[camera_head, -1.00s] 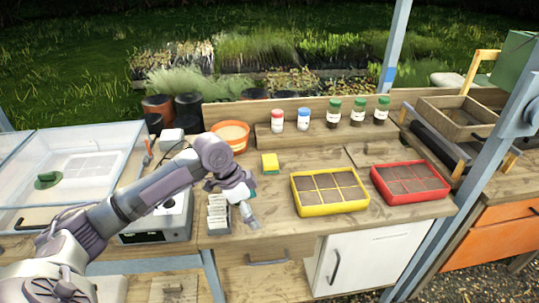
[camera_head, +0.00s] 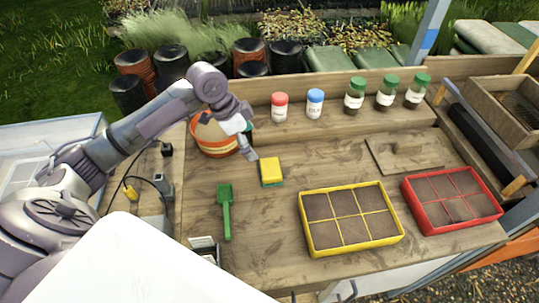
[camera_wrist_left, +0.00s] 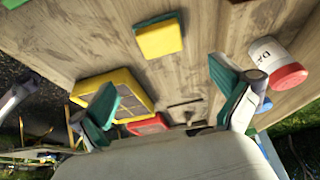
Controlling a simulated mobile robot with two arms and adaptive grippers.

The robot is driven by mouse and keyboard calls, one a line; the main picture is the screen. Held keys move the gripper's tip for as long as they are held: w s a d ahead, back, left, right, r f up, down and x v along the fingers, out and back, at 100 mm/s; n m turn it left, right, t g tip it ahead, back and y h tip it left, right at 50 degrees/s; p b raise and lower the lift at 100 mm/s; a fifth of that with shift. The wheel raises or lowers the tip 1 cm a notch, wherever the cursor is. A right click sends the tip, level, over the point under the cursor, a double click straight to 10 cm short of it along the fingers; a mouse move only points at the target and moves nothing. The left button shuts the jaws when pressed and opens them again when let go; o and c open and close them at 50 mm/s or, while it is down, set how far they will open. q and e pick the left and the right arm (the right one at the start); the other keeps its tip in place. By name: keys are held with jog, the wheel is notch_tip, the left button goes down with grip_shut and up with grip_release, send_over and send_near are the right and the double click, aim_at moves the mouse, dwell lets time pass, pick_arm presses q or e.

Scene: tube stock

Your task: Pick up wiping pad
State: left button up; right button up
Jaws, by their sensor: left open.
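The wiping pad (camera_head: 271,171) is a small block, yellow on top and green below. It lies flat on the wooden bench, behind and left of the yellow tray. My left gripper (camera_head: 249,143) is open and empty, just behind and left of the pad in the head view, apart from it. In the left wrist view the gripper's teal-padded fingers (camera_wrist_left: 168,100) are spread wide, and the pad (camera_wrist_left: 159,40) lies beyond them, near the top middle. My right gripper is in neither view.
An orange pot (camera_head: 213,140) stands close behind my left gripper. A green scoop (camera_head: 226,210) lies left of the pad. The yellow tray (camera_head: 352,249) and red tray (camera_head: 455,227) stand to the right. Jars, including a red-capped one (camera_head: 279,108), line the back shelf.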

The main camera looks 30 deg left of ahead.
aim_at(269, 168)
pick_arm(q)
jog(key=p+x, duration=0.1)
jog(key=x, duration=0.7)
jog(key=shift+s+d, duration=0.1)
jog(key=shift+w+f+p, duration=0.2)
jog(key=shift+f+p, duration=0.15)
jog(key=shift+f, duration=0.1)
jog(key=p+x, duration=0.1)
jog(key=x, duration=0.2)
jog(key=shift+w+f, duration=0.1)
jog(key=shift+f, duration=0.15)
jog(key=shift+w+d+f, duration=0.15)
jog(key=shift+f, duration=0.35)
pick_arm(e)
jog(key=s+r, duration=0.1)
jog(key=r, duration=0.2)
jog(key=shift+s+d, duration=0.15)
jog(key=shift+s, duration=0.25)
pick_arm(q)
jog(key=c, duration=1)
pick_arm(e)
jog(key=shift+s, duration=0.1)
